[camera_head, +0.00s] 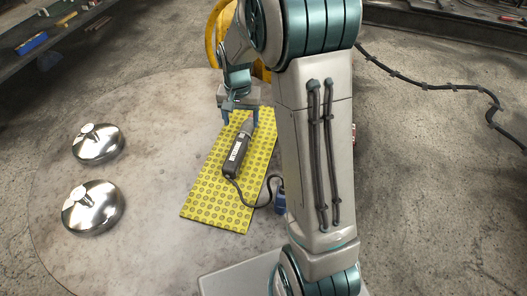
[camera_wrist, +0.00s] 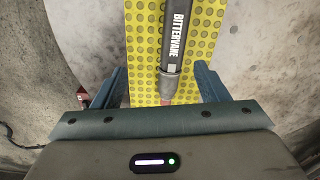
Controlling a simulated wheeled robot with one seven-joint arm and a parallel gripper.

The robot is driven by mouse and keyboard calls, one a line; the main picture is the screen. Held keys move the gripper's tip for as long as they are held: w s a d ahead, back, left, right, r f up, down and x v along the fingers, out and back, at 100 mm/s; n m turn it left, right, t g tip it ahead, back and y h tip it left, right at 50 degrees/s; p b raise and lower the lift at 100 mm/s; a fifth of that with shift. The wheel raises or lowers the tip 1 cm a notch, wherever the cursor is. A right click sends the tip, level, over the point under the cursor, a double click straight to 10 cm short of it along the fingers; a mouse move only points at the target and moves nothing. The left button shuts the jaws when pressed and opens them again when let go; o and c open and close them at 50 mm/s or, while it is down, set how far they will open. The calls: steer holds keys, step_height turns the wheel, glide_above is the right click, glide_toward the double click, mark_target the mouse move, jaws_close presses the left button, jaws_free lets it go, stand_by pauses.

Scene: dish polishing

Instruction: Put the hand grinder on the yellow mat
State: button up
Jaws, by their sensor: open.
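The hand grinder (camera_head: 237,152), a dark tool with a white label and a grey front end, lies on the yellow mat (camera_head: 206,196). The mat is patterned with grey dots and lies on the round table. In the wrist view the grinder (camera_wrist: 173,50) runs lengthwise over the mat (camera_wrist: 143,40), and its label reads BITTERVANE. My gripper (camera_head: 241,116) is open at the far end of the mat, near the grinder's front end. In the wrist view its blue fingers (camera_wrist: 157,88) stand apart on either side of the grinder's front end. Whether they touch the mat is unclear.
Two shiny metal domed lids (camera_head: 97,143) (camera_head: 93,207) sit on the left of the round table (camera_head: 150,105). A black cord runs from the grinder toward a blue object (camera_head: 281,199) partly behind my arm. A dark bench with small items stands at the upper left.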

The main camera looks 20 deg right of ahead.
steer(key=s+r+n, duration=0.2)
steer(key=s+r, duration=0.2)
steer(key=s, duration=0.7)
steer(key=s+r+n+t, duration=0.1)
steer(key=s+r+n, duration=0.2)
steer(key=s, duration=0.8)
steer(key=shift+s+a+r+n, duration=0.2)
steer(key=shift+r+n, duration=0.1)
steer(key=shift+r, duration=0.25)
steer(key=shift+d, duration=0.1)
